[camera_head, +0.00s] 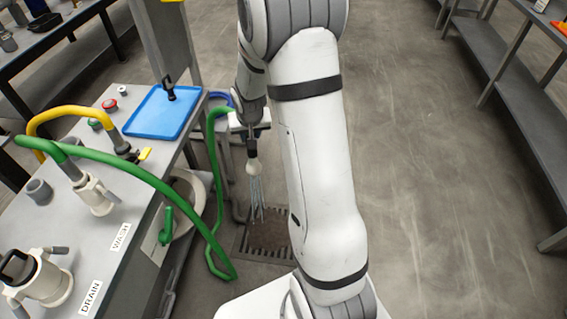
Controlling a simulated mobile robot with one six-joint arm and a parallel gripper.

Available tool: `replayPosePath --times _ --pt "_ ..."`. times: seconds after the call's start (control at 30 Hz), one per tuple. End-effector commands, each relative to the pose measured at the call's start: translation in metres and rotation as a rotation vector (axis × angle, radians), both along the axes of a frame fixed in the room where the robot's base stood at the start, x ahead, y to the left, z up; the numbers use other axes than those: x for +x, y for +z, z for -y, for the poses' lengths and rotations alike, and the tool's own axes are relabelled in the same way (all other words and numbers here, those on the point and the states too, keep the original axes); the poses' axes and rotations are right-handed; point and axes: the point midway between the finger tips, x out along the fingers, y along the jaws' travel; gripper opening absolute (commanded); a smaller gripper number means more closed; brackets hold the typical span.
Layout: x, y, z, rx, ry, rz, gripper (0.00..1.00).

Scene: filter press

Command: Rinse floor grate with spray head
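The spray head (253,166) hangs nozzle-down beneath my arm's wrist, left of the white forearm in the head view. Pale streams of water (256,202) run from it down to the floor. The dark slotted floor grate (264,241) lies below, and the streams reach its upper part. My forearm and base hide its right side. My gripper (251,133) is small and partly covered, and appears shut on the spray head's upper part. The green hose (150,180) loops from the WASH fitting to the floor and up toward my wrist.
A grey bench at left (75,238) holds the WASH (95,196) and DRAIN (38,278) fittings, a yellow hose (70,110) and a blue tray (163,111). A white bucket-like container (188,200) stands beside it. Shelving (515,95) stands at right; the floor between is clear.

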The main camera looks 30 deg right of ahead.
Motion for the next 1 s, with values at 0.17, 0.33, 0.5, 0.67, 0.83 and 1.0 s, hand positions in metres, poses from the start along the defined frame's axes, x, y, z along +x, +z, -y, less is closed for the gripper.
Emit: replayPosePath --times 0.17,0.33,0.5,0.67,0.83,1.0 --pt "0.0 -0.056 0.034 -0.001 -0.121 0.002 0.0" --pt "-0.002 -0.09 0.065 -0.006 -0.234 0.005 0.0" --pt "-0.005 -0.111 0.088 -0.011 -0.318 0.007 0.0" --pt "-0.007 -0.117 0.099 -0.016 -0.359 0.011 0.0" --pt "-0.007 -0.123 0.101 -0.016 -0.37 0.009 0.0" --pt "-0.008 -0.143 0.101 -0.017 -0.367 0.007 0.0"
